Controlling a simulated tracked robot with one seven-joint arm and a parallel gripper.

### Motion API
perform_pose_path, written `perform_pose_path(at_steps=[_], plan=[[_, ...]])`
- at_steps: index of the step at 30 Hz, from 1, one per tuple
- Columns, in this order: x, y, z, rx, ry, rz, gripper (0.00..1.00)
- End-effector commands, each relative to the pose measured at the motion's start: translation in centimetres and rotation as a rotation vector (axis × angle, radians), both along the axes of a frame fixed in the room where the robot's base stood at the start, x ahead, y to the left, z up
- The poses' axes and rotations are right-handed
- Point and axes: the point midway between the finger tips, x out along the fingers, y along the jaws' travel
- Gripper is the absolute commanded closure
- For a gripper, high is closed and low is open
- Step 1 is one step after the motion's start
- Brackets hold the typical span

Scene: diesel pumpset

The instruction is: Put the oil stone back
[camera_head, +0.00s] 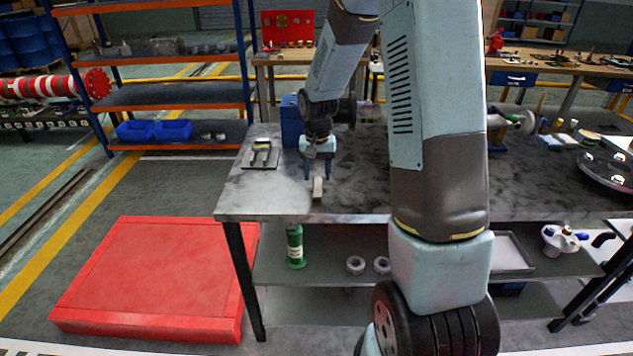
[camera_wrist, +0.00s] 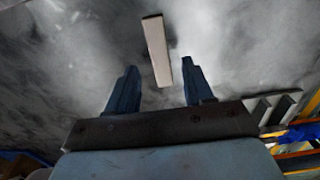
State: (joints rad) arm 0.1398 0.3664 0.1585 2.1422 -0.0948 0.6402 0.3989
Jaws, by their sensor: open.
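A pale grey bar, which looks like the oil stone (camera_head: 318,187), lies on the dark mottled tabletop (camera_head: 265,199) near its front edge. My gripper (camera_head: 317,176) points down above it with both blue fingers apart. In the wrist view the bar (camera_wrist: 155,45) runs from between the open fingertips to beyond them, slightly tilted. There is a gap between the bar and each finger, and nothing is held. A dark flat tray (camera_head: 250,164) with small pale pieces lies on the table to the left of my gripper.
A blue box (camera_head: 291,122) stands behind the tray, close to my arm. A green bottle (camera_head: 295,246) and pale rings (camera_head: 356,265) are on the shelf below. A red platform (camera_head: 150,280) is on the floor at left. The tabletop around the bar is clear.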

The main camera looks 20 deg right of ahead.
Motion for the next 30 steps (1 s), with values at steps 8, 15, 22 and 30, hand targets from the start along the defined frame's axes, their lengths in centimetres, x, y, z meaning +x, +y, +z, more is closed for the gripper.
perform_pose_path(at_steps=[8,15,22,30], plan=[[0.0,0.0,5.4,0.0,-0.004,0.0,0.48],[0.0,0.0,7.6,0.001,-0.001,0.0,0.48],[-1.4,0.1,10.3,-0.009,-0.033,0.019,0.48],[-6.5,0.2,16.5,-0.034,-0.131,0.083,0.48]])
